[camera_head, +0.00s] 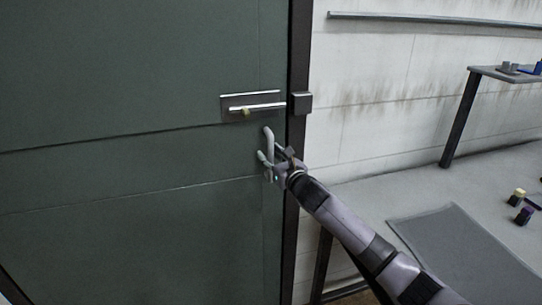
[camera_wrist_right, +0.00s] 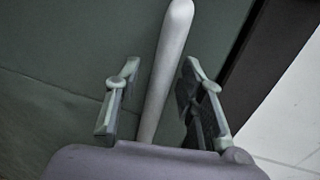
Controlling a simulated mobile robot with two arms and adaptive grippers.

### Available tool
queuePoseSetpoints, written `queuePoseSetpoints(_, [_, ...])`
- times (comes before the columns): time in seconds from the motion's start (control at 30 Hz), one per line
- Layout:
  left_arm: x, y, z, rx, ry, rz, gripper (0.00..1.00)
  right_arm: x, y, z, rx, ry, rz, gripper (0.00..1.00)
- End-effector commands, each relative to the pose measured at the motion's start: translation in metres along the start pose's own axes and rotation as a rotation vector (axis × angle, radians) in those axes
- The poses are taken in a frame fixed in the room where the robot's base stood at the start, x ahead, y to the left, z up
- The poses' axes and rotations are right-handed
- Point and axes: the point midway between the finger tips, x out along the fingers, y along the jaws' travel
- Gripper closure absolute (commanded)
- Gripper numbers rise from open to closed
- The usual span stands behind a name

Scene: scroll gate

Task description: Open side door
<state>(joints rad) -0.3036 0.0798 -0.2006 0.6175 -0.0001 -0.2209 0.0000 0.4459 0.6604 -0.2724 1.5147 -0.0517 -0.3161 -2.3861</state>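The dark green door (camera_head: 130,90) fills the left of the head view and looks shut against its dark frame (camera_head: 298,50). A slide bolt (camera_head: 258,107) on a metal plate sits near the door's right edge. Its rod reaches up to a dark block on the frame; I cannot tell whether it enters it. Below is a pale, upright door handle (camera_head: 268,140). My right gripper (camera_head: 273,162) is at the handle's lower part. In the right wrist view, its open fingers stand on both sides of the handle (camera_wrist_right: 165,60), with gaps. My left gripper is not in view.
A pale tiled wall (camera_head: 375,90) with a metal rail stands right of the frame. A small table (camera_head: 492,74) and a grey worktop (camera_head: 385,185) with a dark mat (camera_head: 465,250) and small objects lie to the right, near my right arm.

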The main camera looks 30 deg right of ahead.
Motion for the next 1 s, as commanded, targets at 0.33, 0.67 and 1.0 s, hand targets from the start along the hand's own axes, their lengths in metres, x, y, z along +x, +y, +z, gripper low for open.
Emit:
queuePoseSetpoints(0.33, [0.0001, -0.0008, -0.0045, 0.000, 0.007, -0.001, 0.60, -0.0004, -0.0001, 0.0000, 0.000, 0.000, 0.000, 0.84])
queuePoseSetpoints(0.67, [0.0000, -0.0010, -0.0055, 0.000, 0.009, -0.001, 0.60, -0.0004, -0.0002, 0.0000, 0.000, 0.000, 0.000, 1.00])
queuePoseSetpoints(1.0, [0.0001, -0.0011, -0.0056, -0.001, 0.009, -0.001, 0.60, -0.0005, -0.0002, 0.0000, 0.000, 0.000, 0.000, 1.00])
